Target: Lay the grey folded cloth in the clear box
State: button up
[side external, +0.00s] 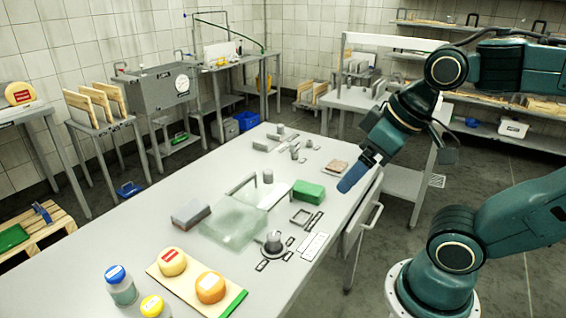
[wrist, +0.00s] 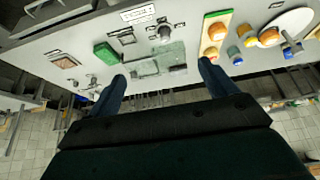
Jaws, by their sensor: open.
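The clear box (side external: 232,224) stands near the middle of the grey table; it also shows in the wrist view (wrist: 160,54). A flat grey block with a reddish side (side external: 190,213) lies just left of it in the side view. It may be the grey folded cloth, but I cannot tell for certain at this size. My gripper (side external: 345,186) is in the air at the table's right side, apart from both. In the wrist view its two blue fingers (wrist: 162,69) are spread, with nothing held between them.
A green block (side external: 308,192) lies right of the clear box. A brownish flat stack (side external: 335,167) lies near my gripper. Cheese wheels (side external: 172,262) sit on a board (side external: 190,288) at the front, beside capped jars (side external: 120,284). Small grey parts lie around the box.

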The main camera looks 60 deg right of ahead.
jog(key=shift+c, duration=1.4)
jog(key=shift+w, duration=0.1)
jog(key=w+r+m+g, duration=0.15)
jog(key=w+m, duration=0.35)
jog(key=w, duration=0.7)
jog(key=w+r+m+g, duration=0.1)
jog(key=w+r+m, duration=0.25)
jog(key=w, duration=0.85)
jog(key=w+a+f+m+g, duration=0.2)
jog(key=w+f+m, duration=0.7)
jog(key=w+f, duration=0.8)
jog(key=shift+w+a+f+g, duration=0.15)
jog(key=shift+w+a+g, duration=0.3)
jog(key=shift+w, duration=0.75)
